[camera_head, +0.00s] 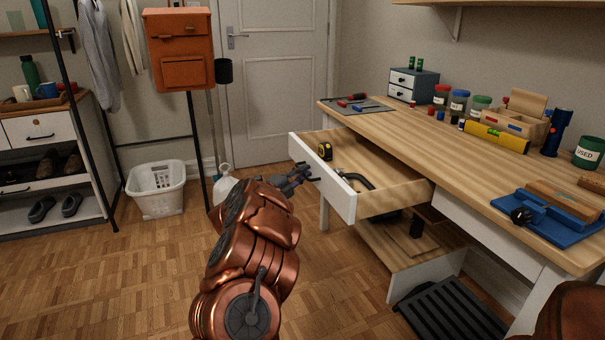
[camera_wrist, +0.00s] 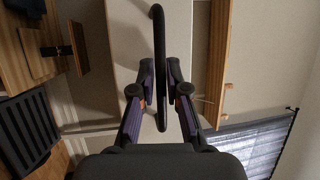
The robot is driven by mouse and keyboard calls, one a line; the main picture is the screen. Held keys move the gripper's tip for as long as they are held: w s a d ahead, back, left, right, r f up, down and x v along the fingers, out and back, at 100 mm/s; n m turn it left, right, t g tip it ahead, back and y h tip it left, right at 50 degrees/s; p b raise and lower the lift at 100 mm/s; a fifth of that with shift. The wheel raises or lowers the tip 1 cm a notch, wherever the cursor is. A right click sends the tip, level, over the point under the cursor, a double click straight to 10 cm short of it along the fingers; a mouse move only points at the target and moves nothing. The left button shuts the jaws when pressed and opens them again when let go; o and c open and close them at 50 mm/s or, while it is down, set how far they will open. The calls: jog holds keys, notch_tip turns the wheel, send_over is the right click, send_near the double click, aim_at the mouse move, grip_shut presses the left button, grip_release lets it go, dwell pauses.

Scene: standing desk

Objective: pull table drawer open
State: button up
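The table drawer (camera_head: 345,203) has a white front and wooden sides. It stands pulled far out from under the wooden desk, with its inside showing. A yellow-black tape measure (camera_head: 325,152) and a dark curved tool (camera_head: 355,180) lie in it. My gripper (camera_head: 306,173) is at the outer side of the drawer front. In the wrist view, the dark bar handle (camera_wrist: 160,28) runs between the two fingers of my gripper (camera_wrist: 159,75). The fingers are close in on both sides of the handle and look shut on it. The exact contact is hard to see.
A black slatted footrest (camera_head: 450,308) is under the desk. A white basket (camera_head: 156,190) and a white bag (camera_head: 225,185) stand left. The parquet floor between is mostly free.

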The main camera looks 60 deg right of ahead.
dwell(0.3)
jog(key=v, duration=1.2)
jog(key=shift+w, duration=0.1)
